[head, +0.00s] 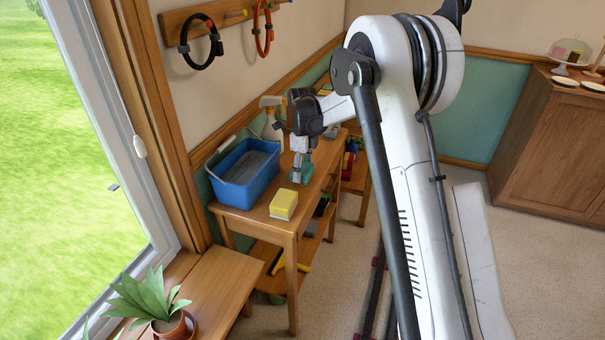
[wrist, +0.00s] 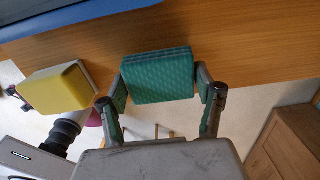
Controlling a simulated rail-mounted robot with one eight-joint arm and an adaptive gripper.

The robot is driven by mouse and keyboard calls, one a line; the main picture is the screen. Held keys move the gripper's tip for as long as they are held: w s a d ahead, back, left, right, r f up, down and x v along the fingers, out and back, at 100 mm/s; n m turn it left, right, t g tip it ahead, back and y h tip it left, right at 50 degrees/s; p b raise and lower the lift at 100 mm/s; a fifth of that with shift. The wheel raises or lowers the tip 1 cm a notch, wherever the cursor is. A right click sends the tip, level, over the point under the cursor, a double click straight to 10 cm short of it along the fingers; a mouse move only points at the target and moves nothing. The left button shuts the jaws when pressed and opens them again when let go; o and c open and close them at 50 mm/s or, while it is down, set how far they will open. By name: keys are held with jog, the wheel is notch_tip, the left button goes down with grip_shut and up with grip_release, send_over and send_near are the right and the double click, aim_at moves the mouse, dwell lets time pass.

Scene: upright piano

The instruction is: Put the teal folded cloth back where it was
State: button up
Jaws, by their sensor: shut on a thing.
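The teal folded cloth (wrist: 160,78) is between the two fingers of my gripper (wrist: 161,88) in the wrist view, and the fingers are shut on its sides. In the head view the cloth (head: 307,172) is at the fingertips of my gripper (head: 301,168), over the wooden table (head: 262,222), right of the blue tub (head: 264,188). I cannot tell whether the cloth touches the tabletop. My gripper points down and hides part of the cloth in the head view.
A yellow sponge (head: 283,205) lies near the table's front edge; it also shows in the wrist view (wrist: 52,90). The tub holds greyish contents. A lower shelf (head: 268,254) bears several items. A potted plant (head: 150,300) stands at the front left. Cable loops (head: 200,42) hang on the wall.

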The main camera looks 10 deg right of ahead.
jog(key=shift+f, duration=0.65)
jog(key=shift+f, duration=0.1)
jog(key=o, duration=1.1)
